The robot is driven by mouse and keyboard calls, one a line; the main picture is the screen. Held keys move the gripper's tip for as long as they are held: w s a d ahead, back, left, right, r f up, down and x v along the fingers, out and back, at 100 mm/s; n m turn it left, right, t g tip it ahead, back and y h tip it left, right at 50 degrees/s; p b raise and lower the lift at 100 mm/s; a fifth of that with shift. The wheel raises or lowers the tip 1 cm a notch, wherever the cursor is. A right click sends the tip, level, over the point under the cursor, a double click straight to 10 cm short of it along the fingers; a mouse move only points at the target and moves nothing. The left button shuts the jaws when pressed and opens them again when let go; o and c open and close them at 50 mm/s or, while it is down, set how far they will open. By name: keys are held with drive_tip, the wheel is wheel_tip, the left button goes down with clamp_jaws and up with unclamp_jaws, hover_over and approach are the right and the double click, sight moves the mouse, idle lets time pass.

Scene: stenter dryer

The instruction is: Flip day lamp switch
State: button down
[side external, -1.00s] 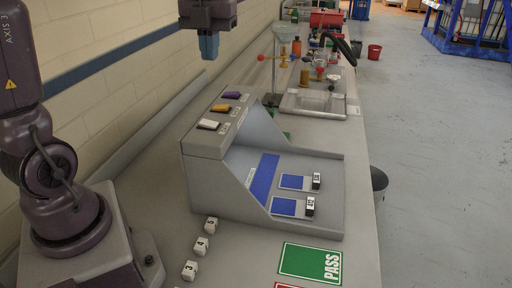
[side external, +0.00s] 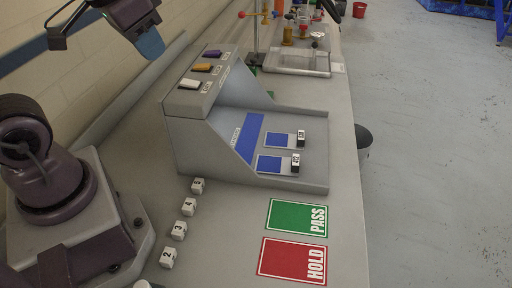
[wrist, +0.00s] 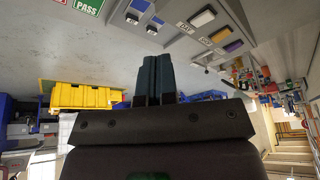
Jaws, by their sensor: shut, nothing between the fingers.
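The grey light booth (side external: 225,120) has a row of three rocker switches on its top ledge. The white switch (side external: 190,84) is nearest, then an orange one (side external: 202,68) and a purple one (side external: 212,53). In the wrist view the white switch (wrist: 202,19) has a label beside it that seems to read DAY. My gripper (side external: 150,44), with blue fingers, is above and to the left of the switches in the side view, tilted and apart from them. In the wrist view its fingers (wrist: 154,66) are together and empty.
Two blue sample cards (side external: 277,138) lie inside the booth. Several white numbered cubes (side external: 188,206) stand in front of it. Green PASS (side external: 297,217) and red HOLD (side external: 292,260) mats lie on the bench. A shallow tray (side external: 298,62) sits behind. A yellow crate (wrist: 80,95) shows in the wrist view.

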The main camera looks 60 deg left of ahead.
drive_tip(key=shift+s+d+r+m+t+h, duration=0.15)
drive_tip(key=shift+s+d+m+t+h, duration=0.25)
drive_tip(key=shift+s+d, duration=0.6)
drive_tip(key=c, duration=1.5)
unclamp_jaws()
drive_tip(key=shift+d+r, duration=0.15)
drive_tip(key=shift+r, duration=0.1)
drive_tip(key=o, duration=0.4)
drive_tip(key=shift+w+f, duration=0.1)
drive_tip(key=shift+f, duration=0.25)
drive_tip(key=shift+c, duration=0.2)
drive_tip(key=shift+o, duration=1.1)
drive_tip(key=w, duration=0.1)
drive_tip(key=w+a+g, duration=0.1)
drive_tip(key=w+a, duration=0.1)
drive_tip(key=shift+a+f+n, duration=0.15)
drive_tip(key=shift+f+n, duration=0.1)
drive_tip(key=shift+n, duration=0.05)
drive_tip(key=m+g, duration=0.4)
drive_tip(key=m, duration=0.6)
approach(198, 84)
wheel_tip(198, 84, down, 8)
drive_tip(key=shift+w+f, duration=0.1)
